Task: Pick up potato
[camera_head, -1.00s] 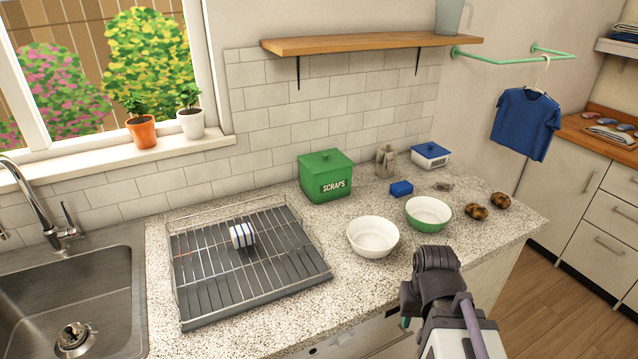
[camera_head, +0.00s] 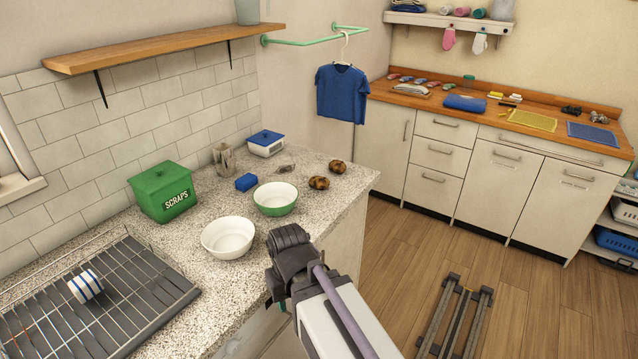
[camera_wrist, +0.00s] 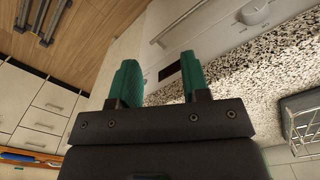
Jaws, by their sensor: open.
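Two brown potatoes lie on the speckled counter right of the green-rimmed bowl in the head view: one nearer potato (camera_head: 319,182) and one farther potato (camera_head: 337,166). They are a small gap apart. My gripper (camera_wrist: 160,82) has its two green fingers apart and nothing between them in the wrist view. In the head view my arm's end is in front of the counter's front edge, nearer the camera than the potatoes, and its fingers are mostly hidden. No potato shows in the wrist view.
A blue shirt (camera_head: 341,94) hangs behind. Wooden floor lies right.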

